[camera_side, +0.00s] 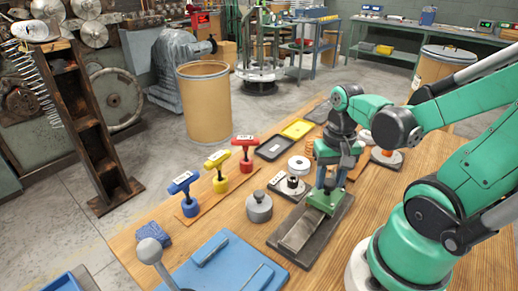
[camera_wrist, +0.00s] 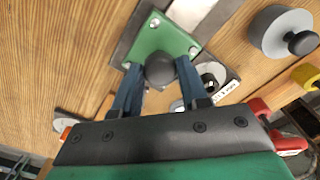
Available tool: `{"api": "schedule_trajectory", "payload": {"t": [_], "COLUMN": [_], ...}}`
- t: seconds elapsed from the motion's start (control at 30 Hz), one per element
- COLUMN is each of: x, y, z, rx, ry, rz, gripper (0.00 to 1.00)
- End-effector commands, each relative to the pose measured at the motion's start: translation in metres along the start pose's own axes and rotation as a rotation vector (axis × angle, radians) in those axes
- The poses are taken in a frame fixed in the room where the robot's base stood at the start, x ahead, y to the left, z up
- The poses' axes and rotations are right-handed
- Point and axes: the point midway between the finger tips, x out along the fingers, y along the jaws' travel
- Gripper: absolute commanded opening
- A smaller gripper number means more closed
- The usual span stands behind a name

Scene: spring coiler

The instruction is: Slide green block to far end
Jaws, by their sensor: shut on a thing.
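The green block (camera_side: 322,199) sits on a grey metal track (camera_side: 301,232) on a dark base plate (camera_side: 283,240), towards the plate's upper right part in the side view. In the wrist view the green block (camera_wrist: 150,36) is a plate with corner screws and a dark round knob (camera_wrist: 160,67). My gripper (camera_wrist: 161,76) has its two blue fingers closed on either side of the knob. In the side view my gripper (camera_side: 327,184) is directly above the block and hides part of it. The bare track runs towards the lower left.
A grey knobbed weight (camera_side: 259,206) stands left of the track. A round dial fixture (camera_side: 290,185) is close beside it. Blue, yellow and red T-handled tools (camera_side: 245,165) stand further left. A blue plate with a lever (camera_side: 225,262) lies at the front.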

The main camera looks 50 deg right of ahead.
Motion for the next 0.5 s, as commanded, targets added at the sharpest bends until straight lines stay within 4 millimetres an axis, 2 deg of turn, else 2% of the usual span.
{"api": "schedule_trajectory", "payload": {"t": [0.2,0.5], "x": [0.0,0.0], "y": [-0.034,-0.069], "z": [0.032,0.066], "rx": [-0.015,-0.011], "ry": [-0.001,0.002], "rz": [-0.006,-0.01], "gripper": [0.0,0.0]}}
